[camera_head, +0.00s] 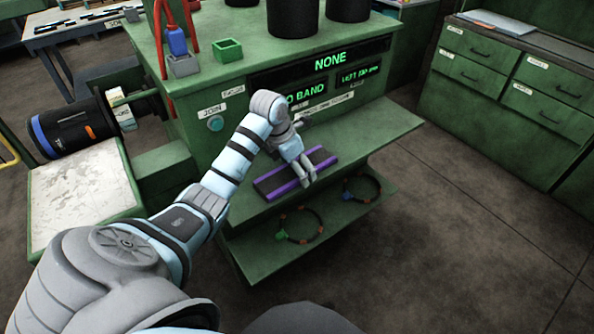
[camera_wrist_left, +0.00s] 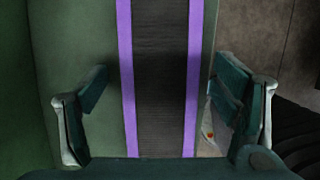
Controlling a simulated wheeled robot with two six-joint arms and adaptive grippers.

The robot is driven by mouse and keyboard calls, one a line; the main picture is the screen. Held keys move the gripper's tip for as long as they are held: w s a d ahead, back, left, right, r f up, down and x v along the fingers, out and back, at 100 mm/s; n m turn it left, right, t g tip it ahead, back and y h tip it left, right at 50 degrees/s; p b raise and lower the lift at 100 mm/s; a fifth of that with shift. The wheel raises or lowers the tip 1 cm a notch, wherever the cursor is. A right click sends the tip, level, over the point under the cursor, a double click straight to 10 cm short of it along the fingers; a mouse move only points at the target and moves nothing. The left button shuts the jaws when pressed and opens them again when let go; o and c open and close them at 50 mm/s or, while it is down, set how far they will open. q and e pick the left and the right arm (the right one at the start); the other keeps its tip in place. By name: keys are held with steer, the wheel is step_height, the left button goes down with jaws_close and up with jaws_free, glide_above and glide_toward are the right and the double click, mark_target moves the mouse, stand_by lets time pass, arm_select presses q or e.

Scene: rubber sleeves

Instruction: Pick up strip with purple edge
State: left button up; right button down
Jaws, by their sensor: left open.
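The strip with purple edges (camera_head: 278,182) lies flat on the upper green shelf of the machine in the head view. It is dark with a purple band along each long side. In the left wrist view the strip (camera_wrist_left: 160,80) runs up the middle of the picture between the fingers. My left gripper (camera_head: 308,180) is over the right part of the strip, fingers pointing down. In the left wrist view my left gripper (camera_wrist_left: 158,105) is open, one finger on each side of the strip. Contact with the strip cannot be told. My right gripper is not in view.
Two ring-shaped bands, one with a green piece (camera_head: 300,238) and one to its right (camera_head: 363,188), lie on the lower shelf. The machine's panel (camera_head: 320,80) stands behind the strip. The shelf's right end (camera_head: 390,122) is clear. Green drawers (camera_head: 500,85) stand at the right.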

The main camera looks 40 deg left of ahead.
arm_select(q)
steer(key=c, duration=1.3)
steer(key=shift+o, duration=0.2)
steer(key=shift+r, duration=0.1)
